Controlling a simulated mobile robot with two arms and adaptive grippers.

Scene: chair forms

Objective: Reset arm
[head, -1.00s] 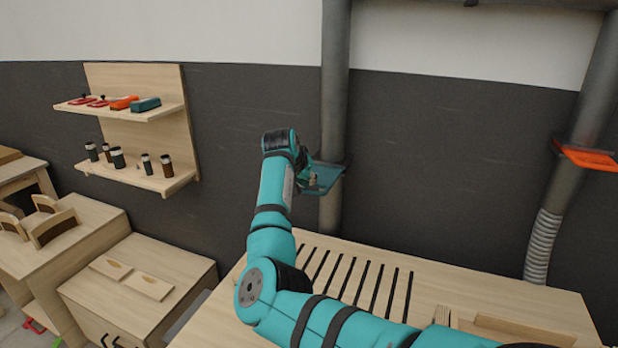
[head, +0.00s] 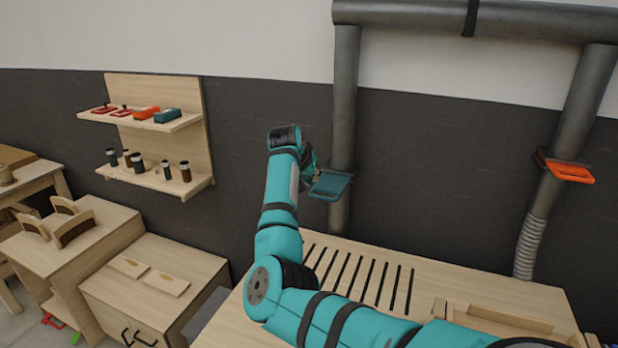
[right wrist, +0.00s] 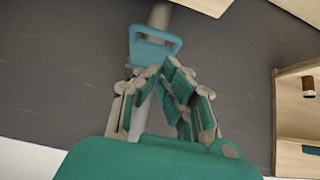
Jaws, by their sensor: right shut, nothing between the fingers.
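My right arm (head: 283,240) reaches up over the slotted table. My right gripper (head: 313,168) is small and partly hidden by the wrist in the head view, just beside the teal blast-gate handle (head: 330,185) on the left pipe. In the right wrist view my right gripper (right wrist: 152,72) is shut, its fingertips together with nothing between them. There the teal handle (right wrist: 155,45) lies just beyond the fingertips. I cannot tell whether they touch it. My left gripper is in neither view.
The slotted wooden table (head: 425,290) lies under my right arm. An orange gate handle (head: 568,170) sits on the right pipe (head: 575,115). A wall shelf (head: 165,125) with sanders and small jars hangs at left. Wooden cabinets (head: 135,310) stand below it.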

